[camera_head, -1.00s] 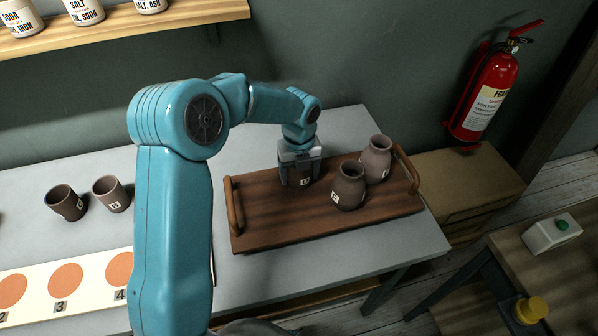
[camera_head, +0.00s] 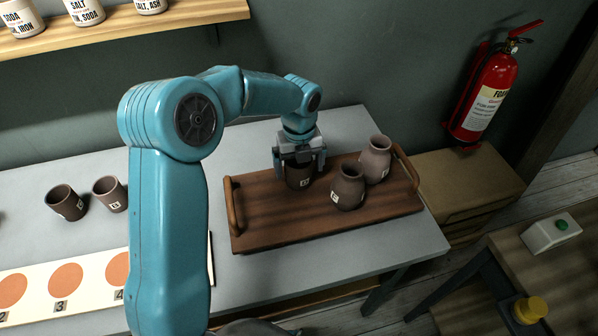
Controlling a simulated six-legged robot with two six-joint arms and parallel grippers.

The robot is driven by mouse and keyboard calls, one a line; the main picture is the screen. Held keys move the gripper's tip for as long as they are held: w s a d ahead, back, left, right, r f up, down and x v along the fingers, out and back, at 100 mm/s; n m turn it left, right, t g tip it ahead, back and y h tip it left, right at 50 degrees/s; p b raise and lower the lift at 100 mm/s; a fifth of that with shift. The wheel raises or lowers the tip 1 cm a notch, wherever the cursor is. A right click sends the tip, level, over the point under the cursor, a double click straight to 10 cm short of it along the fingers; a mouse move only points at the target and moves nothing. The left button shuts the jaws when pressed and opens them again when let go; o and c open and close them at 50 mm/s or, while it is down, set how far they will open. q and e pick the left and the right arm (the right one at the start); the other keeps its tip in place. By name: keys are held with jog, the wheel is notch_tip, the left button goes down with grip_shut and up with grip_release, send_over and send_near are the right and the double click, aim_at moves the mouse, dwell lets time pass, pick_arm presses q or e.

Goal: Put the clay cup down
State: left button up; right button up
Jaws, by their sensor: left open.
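A dark brown clay cup (camera_head: 299,179) with a small white label stands upright on the left part of the wooden tray (camera_head: 270,224). My left gripper (camera_head: 299,163) is directly over the cup, open, with its fingers on either side of the cup's upper part. The cup's rim is partly hidden by the gripper. A dark vase (camera_head: 348,187) and a lighter vase (camera_head: 376,160) stand on the tray to the right of the cup. My right gripper is not in view.

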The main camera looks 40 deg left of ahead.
pick_arm(q)
notch_tip(320, 180, up, 9)
dwell(0.6)
